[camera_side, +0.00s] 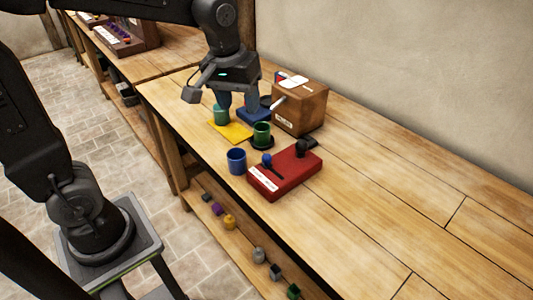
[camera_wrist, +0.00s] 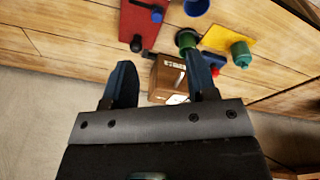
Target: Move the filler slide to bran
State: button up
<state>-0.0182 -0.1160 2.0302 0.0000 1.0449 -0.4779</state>
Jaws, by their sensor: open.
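A brown wooden box (camera_side: 310,108) stands near the wall, with a pale bar (camera_side: 279,102) on its left face and a small white label. It also shows in the wrist view (camera_wrist: 160,78), between my fingers in the picture. A red box (camera_side: 290,178) with a blue-knobbed lever (camera_side: 267,160), a black knob (camera_side: 302,147) and a white label lies nearer the front. The label writing is too small to read, so I cannot tell which part is the filler slide. My gripper (camera_side: 238,103) is open and empty, left of the wooden box; its fingers also show in the wrist view (camera_wrist: 160,68).
A teal cup (camera_side: 221,115) stands on a yellow mat (camera_side: 238,134), and a green cup (camera_side: 262,130) on a dark round base. A blue mat (camera_side: 252,118) lies behind them, and a blue cup (camera_side: 236,162) stands near the front edge. The bench's right side is clear.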

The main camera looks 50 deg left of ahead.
aim_at(267, 156)
jog(key=w+f+n+g, duration=0.25)
jog(key=w+f, duration=0.25)
jog(key=w, duration=0.3)
jog(key=shift+n+t, duration=0.25)
jog(key=shift+n, duration=0.2)
jog(key=f, duration=1.4)
jog(key=shift+s+a, duration=0.2)
jog(key=shift+a, duration=0.1)
grip_shut()
